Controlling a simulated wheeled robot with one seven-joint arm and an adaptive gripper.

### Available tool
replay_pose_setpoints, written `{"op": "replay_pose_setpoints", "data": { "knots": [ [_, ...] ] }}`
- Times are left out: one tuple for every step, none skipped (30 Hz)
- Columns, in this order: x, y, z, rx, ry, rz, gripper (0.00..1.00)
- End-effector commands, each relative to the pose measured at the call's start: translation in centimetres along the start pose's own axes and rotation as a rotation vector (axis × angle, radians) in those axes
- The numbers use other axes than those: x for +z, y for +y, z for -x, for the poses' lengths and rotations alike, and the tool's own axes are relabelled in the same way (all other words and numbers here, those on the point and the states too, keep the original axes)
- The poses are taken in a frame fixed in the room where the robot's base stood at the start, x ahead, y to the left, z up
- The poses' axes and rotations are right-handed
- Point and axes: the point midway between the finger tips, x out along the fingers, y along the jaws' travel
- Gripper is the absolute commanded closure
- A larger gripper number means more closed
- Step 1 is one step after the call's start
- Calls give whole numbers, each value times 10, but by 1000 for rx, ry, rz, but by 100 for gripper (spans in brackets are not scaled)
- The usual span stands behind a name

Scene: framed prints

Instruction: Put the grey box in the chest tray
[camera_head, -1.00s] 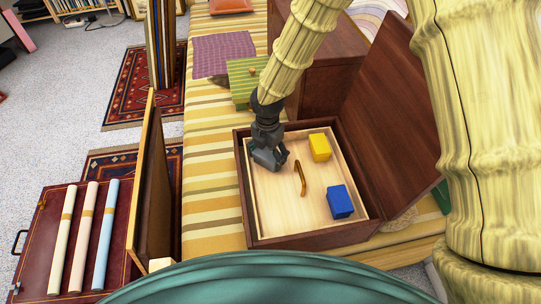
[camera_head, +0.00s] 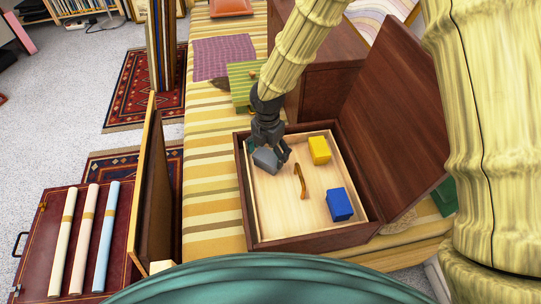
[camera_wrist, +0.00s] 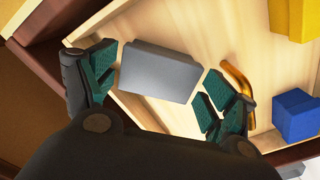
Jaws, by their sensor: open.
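The grey box (camera_head: 265,160) is in the left part of the wooden tray inside the open chest (camera_head: 250,216). In the wrist view the grey box (camera_wrist: 158,72) lies between my spread fingers, toward their tips. My gripper (camera_head: 272,152) is over the tray; in the wrist view my gripper (camera_wrist: 158,88) is open, with green finger pads on each side of the box. Whether the box rests fully on the tray floor (camera_head: 300,218) is hard to tell. My fingers partly hide the box in the head view.
The tray also holds a yellow block (camera_head: 319,150), a blue block (camera_head: 339,204) and a curved brown handle (camera_head: 300,180). The chest lid (camera_head: 392,110) stands open at right. A framed panel (camera_head: 150,185) stands left, beside a case with rolled prints (camera_head: 82,238).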

Motion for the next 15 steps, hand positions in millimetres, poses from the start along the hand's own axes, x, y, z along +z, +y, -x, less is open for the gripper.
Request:
{"op": "replay_pose_setpoints", "data": {
  "knots": [
    [1,0,14,3,-1,-1,15],
    [0,1,19,4,-1,-1,15],
    [0,1,27,3,0,0,15],
    [0,0,32,2,0,0,15],
    [0,0,38,2,-1,0,15],
    [1,0,45,3,-1,-1,15],
    [1,0,51,3,-1,-1,15],
    [0,0,56,3,0,-1,15],
    [0,0,62,3,0,0,15],
    [0,1,67,3,0,0,15],
    [0,0,71,3,-1,-1,15],
    [0,0,76,2,-1,-1,15],
    [1,0,80,2,0,-2,15],
    [0,0,83,2,0,-2,15],
    [0,0,86,2,0,-2,15]
  ]
}}
